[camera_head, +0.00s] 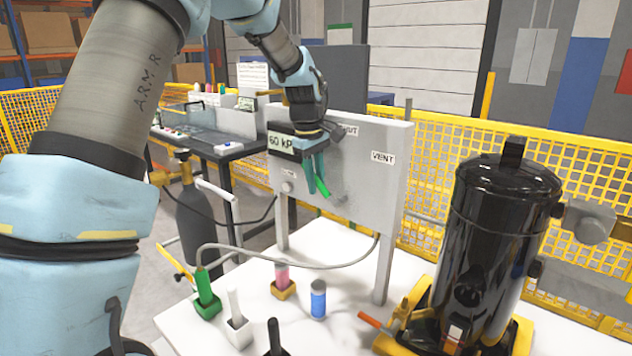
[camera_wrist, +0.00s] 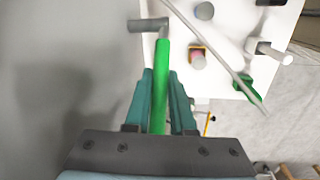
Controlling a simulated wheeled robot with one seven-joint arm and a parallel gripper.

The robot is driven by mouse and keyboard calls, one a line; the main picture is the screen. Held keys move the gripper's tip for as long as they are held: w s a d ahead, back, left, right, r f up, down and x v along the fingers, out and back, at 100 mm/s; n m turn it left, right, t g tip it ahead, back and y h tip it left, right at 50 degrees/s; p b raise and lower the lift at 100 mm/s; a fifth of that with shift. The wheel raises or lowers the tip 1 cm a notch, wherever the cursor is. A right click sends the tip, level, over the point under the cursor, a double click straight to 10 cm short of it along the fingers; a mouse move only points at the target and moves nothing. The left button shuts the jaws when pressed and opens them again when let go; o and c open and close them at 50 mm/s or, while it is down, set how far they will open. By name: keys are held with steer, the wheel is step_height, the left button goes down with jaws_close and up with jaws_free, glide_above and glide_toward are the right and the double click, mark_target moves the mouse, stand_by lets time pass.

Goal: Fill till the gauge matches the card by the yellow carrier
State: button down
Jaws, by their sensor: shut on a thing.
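My gripper (camera_head: 318,178) is at the front of the grey panel (camera_head: 360,190), with its teal fingers shut on a green lever (camera_head: 322,187). In the wrist view the green lever (camera_wrist: 161,75) runs from between the fingers to a grey stem. A display (camera_head: 284,142) reading "60 kP" is beside my gripper, its right end partly hidden. A label (camera_head: 382,158) on the panel reads "VENT"; another is partly covered by my wrist. A black tank (camera_head: 505,230) stands in a yellow carrier (camera_head: 525,335). I cannot make out a readable card by it.
On the white table (camera_head: 330,245) are a green holder (camera_head: 207,306) with a hose (camera_head: 300,264), a yellow holder (camera_head: 283,291) with a pink piece, a white holder (camera_head: 239,332) and a blue cylinder (camera_head: 318,299). A yellow fence (camera_head: 440,180) stands behind.

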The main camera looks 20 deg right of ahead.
mark_target(331, 196)
steer(key=shift+s+d, duration=0.1)
steer(key=shift+s+d+r+t+y+b, duration=0.25)
steer(key=shift+s+t+y+b, duration=0.15)
steer(key=shift+t+b, duration=0.6)
steer(key=t+b, duration=0.1)
steer(key=b, duration=0.1)
steer(key=s+t+y+b, duration=0.1)
steer(key=b, duration=0.1)
steer(key=shift+d+r, duration=0.25)
steer(key=shift+d, duration=0.05)
steer(key=t+b, duration=0.1)
steer(key=b, duration=0.2)
steer(key=s+t+y+b, duration=0.1)
steer(key=b, duration=0.2)
steer(key=s+d+r+t+b, duration=0.1)
steer(key=b, duration=0.2)
steer(key=shift+s+m+t+y, duration=0.1)
steer(key=shift+m+t+y, duration=0.2)
steer(key=shift+t+y, duration=0.1)
steer(key=b, duration=0.1)
steer(key=t+b, duration=0.1)
steer(key=b, duration=0.1)
steer(key=shift+s+d+r+y, duration=0.15)
steer(key=shift+s+r+y, duration=0.1)
steer(key=shift+s+y, duration=0.15)
steer(key=shift+r, duration=0.15)
steer(key=c, duration=0.8)
jaws_free()
steer(key=shift+o, duration=0.2)
